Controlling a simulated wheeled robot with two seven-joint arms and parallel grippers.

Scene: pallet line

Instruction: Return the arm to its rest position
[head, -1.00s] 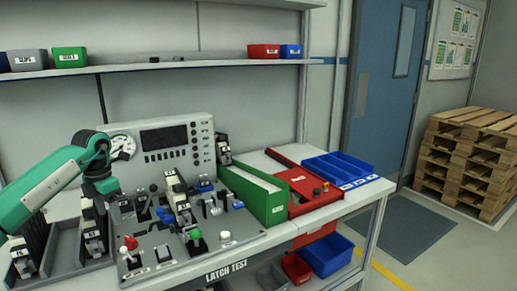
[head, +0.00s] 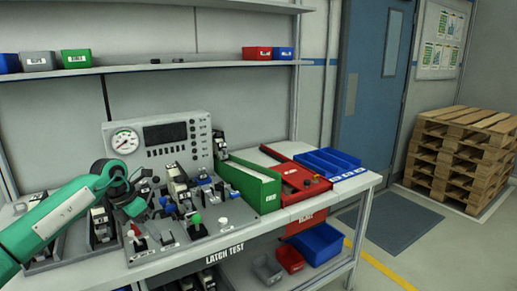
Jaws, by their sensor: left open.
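My left arm comes in from the left in green and dark grey. My left gripper (head: 134,204) is small and partly hidden by its own wrist; it is open, with nothing seen between its fingers. It hangs above the left edge of the grey latch test panel (head: 205,236), close to the red-knobbed lever (head: 134,230). A latch unit (head: 178,185) stands on the panel to the right of the gripper. My right gripper is not in view.
A dark rack with latch units (head: 102,225) stands left of the panel, partly behind my arm. A gauge box (head: 165,134) stands behind. A green bin (head: 250,185), a red tray (head: 300,178) and a blue tray (head: 328,163) sit to the right. A shelf (head: 220,64) runs above.

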